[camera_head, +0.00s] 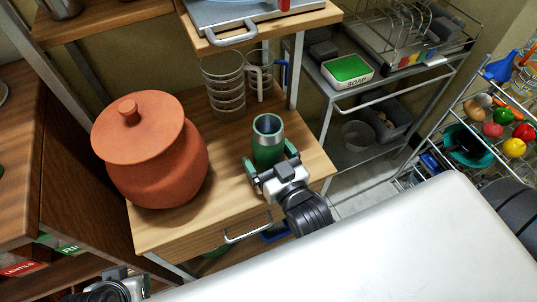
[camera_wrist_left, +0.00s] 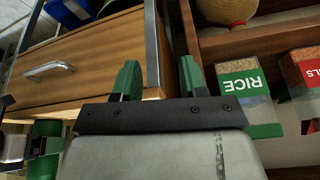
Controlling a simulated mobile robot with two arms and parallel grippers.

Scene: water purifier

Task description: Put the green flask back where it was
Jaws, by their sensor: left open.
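The green flask (camera_head: 267,148) has a steel rim and an open top. It is upright at the right front of the wooden cabinet top. My right gripper (camera_head: 270,164) has its fingers on either side of the flask's lower body. I cannot tell whether the fingers press on it or stand slightly apart. Whether the flask's base touches the wood is hidden. My left gripper (camera_wrist_left: 160,80) is open and empty in front of the cabinet, its green pads apart. In the head view only part of the left wrist shows at the bottom left.
A lidded clay pot (camera_head: 150,150) stands left of the flask. Glass cups (camera_head: 222,85) and a clear mug (camera_head: 259,78) stand behind it under an upper shelf (camera_head: 300,22). A drawer handle (camera_head: 248,232) projects at the front. A soap box (camera_head: 347,72) sits on the right-hand rack.

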